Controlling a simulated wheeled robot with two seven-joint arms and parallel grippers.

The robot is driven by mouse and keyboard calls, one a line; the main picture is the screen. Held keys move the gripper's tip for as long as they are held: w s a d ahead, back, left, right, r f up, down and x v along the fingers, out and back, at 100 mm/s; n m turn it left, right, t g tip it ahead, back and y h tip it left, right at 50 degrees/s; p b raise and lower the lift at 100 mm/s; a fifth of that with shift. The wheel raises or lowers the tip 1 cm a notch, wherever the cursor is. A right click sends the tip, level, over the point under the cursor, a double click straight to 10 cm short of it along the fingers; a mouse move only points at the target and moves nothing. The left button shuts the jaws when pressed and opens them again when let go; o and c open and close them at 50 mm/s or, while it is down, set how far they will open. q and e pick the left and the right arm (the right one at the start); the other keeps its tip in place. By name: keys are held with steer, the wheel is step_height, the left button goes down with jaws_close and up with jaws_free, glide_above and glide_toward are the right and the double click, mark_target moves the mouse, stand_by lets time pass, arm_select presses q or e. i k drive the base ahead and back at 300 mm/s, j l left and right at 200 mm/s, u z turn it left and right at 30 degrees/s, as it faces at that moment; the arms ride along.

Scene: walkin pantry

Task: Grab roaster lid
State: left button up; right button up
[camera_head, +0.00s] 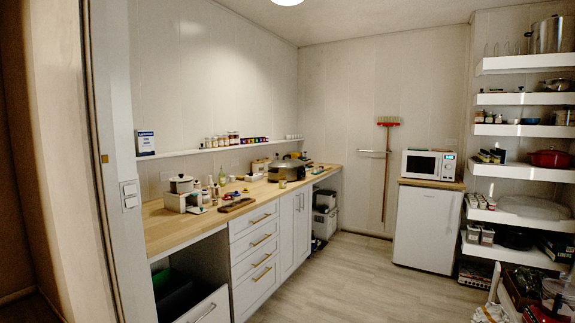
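A large dark oval pot (284,173) that looks like a roaster stands on the wooden counter toward its far end. A grey metallic lid (290,163) appears to sit on top of it. The details are too small to make out clearly. A red lidded pot (550,159) stands on a middle shelf at the right. The view does not show for certain which lid is the roaster's. Neither of my grippers is in view.
The wooden counter (172,231) runs along the left wall with small items on it. A doorway frame (101,160) is close on the left. A microwave (428,164) sits on a white fridge (425,228). Open floor (350,278) lies in the middle; clutter stands at lower right.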

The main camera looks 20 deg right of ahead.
mark_target(284, 163)
steer(key=i+l+z, duration=0.6)
steer(key=i, duration=0.15)
steer(key=i+l+z, duration=0.15)
steer(key=i+z, duration=0.45)
steer(key=i, duration=0.2)
steer(key=i+l+z, duration=0.1)
steer(key=i, duration=1.8)
